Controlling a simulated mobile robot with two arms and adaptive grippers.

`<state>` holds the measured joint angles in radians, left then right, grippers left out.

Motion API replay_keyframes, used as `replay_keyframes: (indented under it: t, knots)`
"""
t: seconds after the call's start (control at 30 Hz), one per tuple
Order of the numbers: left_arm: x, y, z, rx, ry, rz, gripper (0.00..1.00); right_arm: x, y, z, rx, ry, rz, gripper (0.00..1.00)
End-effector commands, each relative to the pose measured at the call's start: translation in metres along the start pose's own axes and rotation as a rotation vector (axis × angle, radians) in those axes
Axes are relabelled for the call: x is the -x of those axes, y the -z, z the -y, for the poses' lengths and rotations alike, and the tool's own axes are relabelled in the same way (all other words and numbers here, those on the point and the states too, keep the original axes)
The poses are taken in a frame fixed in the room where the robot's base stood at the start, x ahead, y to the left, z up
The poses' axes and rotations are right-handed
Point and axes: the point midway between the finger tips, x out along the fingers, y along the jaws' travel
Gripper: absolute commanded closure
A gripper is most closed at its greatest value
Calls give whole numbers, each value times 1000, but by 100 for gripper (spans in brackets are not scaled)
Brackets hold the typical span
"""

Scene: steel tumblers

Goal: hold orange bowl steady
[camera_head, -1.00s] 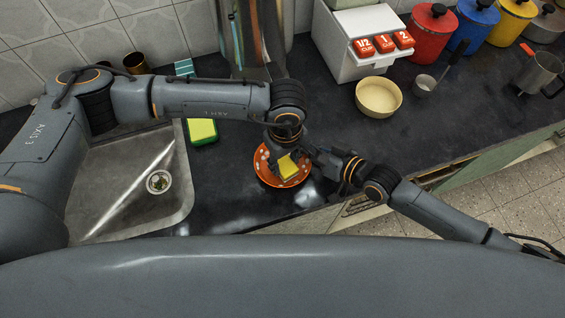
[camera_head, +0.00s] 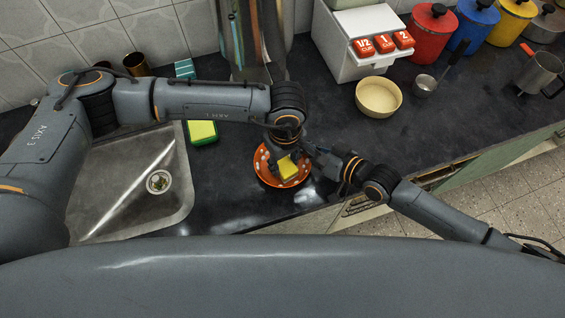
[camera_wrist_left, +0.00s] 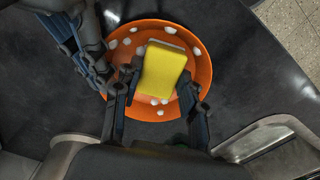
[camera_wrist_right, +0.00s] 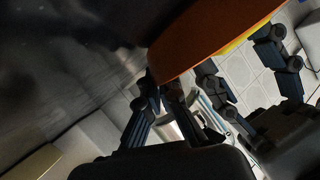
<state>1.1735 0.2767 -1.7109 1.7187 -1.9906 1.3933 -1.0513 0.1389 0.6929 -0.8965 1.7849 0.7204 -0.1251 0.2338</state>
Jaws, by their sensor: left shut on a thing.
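The orange bowl (camera_head: 262,172) with white spots sits on the dark counter near its front edge. It also shows in the left wrist view (camera_wrist_left: 203,62) and from its side in the right wrist view (camera_wrist_right: 200,42). My left gripper (camera_head: 287,160) points down into the bowl, shut on a yellow sponge (camera_head: 288,169); the left wrist view shows the sponge (camera_wrist_left: 162,70) between its fingers. My right gripper (camera_wrist_right: 165,84) is at the bowl's rim, its fingertips close together with the rim between them. The exact contact is partly hidden.
A sink (camera_head: 112,205) lies left of the bowl, with a green and yellow sponge (camera_head: 202,132) beside it. The counter behind the bowl is mostly clear.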

Motion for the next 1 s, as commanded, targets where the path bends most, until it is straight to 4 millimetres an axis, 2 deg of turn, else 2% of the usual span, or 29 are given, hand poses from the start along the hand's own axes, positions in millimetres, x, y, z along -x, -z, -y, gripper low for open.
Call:
replay_keyframes:
  t: [0.4, 1.0]
  knots:
    - [1, 32, -8, 3, -1, -1, 84, 0, -1, 0, 0, -1, 2, 100]
    - [-2, 34, -9, 2, 0, -2, 84, 0, -1, 0, 0, 0, 2, 100]
